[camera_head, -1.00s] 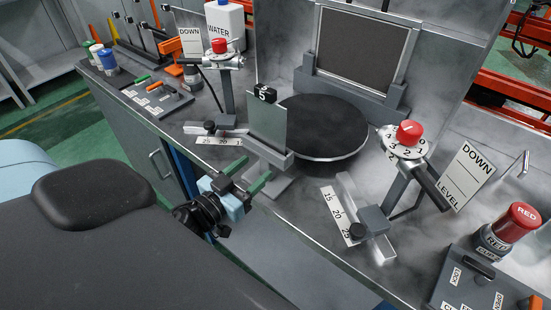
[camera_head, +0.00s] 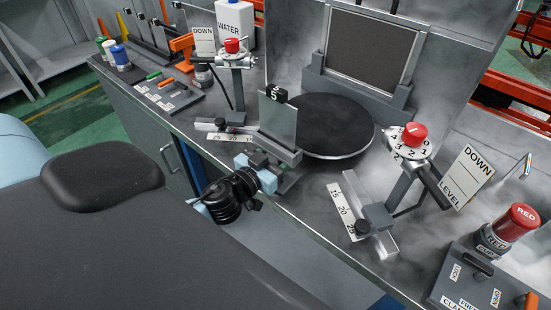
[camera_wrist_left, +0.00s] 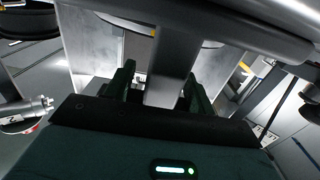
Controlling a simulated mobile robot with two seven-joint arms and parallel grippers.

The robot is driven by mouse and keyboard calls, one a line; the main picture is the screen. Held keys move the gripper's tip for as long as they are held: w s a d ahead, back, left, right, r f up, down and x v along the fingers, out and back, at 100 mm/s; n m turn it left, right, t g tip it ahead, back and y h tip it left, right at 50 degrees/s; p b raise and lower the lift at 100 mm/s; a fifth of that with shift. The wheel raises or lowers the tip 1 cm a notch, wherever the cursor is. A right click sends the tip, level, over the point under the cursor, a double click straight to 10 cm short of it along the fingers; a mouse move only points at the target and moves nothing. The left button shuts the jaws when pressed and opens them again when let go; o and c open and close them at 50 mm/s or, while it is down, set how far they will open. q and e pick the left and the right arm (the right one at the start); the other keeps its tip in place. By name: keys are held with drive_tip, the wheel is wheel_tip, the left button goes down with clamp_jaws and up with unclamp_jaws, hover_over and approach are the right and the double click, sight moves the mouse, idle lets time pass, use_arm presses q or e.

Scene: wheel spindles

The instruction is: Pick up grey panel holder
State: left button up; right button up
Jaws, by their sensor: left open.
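The grey panel holder (camera_head: 278,147) stands near the bench's front edge, before the round black turntable. It carries an upright grey panel (camera_head: 279,122) with a black clip marked 5 on top. My left gripper (camera_head: 270,167) is at the front of the holder, low, just below its horizontal bar. In the left wrist view my left gripper's dark green fingers (camera_wrist_left: 160,85) are apart, with a grey post of the holder (camera_wrist_left: 168,75) between them. I cannot tell whether the fingers touch it. The holder's base is partly hidden by the gripper. My right gripper is not in view.
The turntable (camera_head: 325,127) is close behind the holder. A red-knobbed stand (camera_head: 233,62) is at its left and another (camera_head: 413,146) at its right.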

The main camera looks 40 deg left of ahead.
use_arm(q)
drive_tip(key=shift+w, duration=0.15)
drive_tip(key=shift+c, duration=0.4)
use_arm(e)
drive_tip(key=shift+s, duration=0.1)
use_arm(q)
clamp_jaws()
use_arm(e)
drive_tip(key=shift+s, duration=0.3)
use_arm(q)
drive_tip(key=shift+r, duration=0.1)
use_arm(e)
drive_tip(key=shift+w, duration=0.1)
